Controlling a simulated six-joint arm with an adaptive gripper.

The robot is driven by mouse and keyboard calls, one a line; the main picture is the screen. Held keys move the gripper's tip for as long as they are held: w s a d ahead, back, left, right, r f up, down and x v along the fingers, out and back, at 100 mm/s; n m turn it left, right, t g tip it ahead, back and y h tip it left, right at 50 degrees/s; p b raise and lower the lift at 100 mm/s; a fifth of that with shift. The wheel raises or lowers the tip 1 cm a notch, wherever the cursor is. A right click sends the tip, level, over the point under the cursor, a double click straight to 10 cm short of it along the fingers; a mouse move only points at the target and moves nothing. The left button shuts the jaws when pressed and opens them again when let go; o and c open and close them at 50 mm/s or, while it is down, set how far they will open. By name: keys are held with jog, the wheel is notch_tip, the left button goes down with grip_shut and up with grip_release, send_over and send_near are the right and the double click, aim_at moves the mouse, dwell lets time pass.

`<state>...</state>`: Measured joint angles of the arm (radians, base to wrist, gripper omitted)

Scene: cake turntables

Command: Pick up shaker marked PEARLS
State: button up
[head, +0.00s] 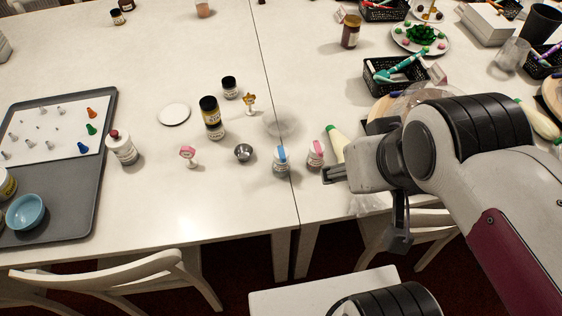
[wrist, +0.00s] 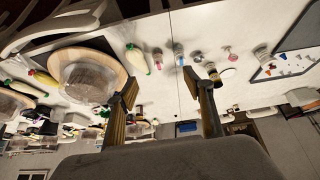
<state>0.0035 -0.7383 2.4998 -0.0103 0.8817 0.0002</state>
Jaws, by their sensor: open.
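Two small white shakers stand upright near the table seam, one with a pink top (head: 315,154) and one with a blue top (head: 281,160). Their lettering is too small to read, so I cannot tell which is marked PEARLS. In the wrist view the pink-topped shaker (wrist: 157,55) and the blue-topped shaker (wrist: 179,53) show beyond the fingers. My gripper (head: 333,174) is open and empty, just right of and nearer the front than the pink-topped shaker. In the wrist view its two fingers (wrist: 164,86) are spread apart with nothing between them.
A pale piping bag with a green tip (head: 335,143) lies right beside the pink-topped shaker. A small metal cup (head: 243,153), a pink-topped item (head: 188,156), a black-lidded jar (head: 212,118) and a white bottle (head: 122,148) stand left. The front-centre tabletop is clear.

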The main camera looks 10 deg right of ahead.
jog(key=w+d+f+n+t+h, duration=0.1)
jog(key=w+d+f+n+t, duration=0.2)
jog(key=w, duration=0.8)
jog(key=w+d+f+n, duration=0.1)
jog(key=w+d+f, duration=0.3)
jog(key=w, duration=0.7)
jog(key=n+y, duration=0.5)
jog(key=y, duration=0.6)
send_over(281, 162)
jog(key=w+d, duration=0.1)
jog(key=d, duration=0.2)
notch_tip(281, 162, down, 13)
jog(key=shift+w+a+t, duration=0.2)
jog(key=shift+t, duration=0.2)
jog(key=shift+f, duration=1.9)
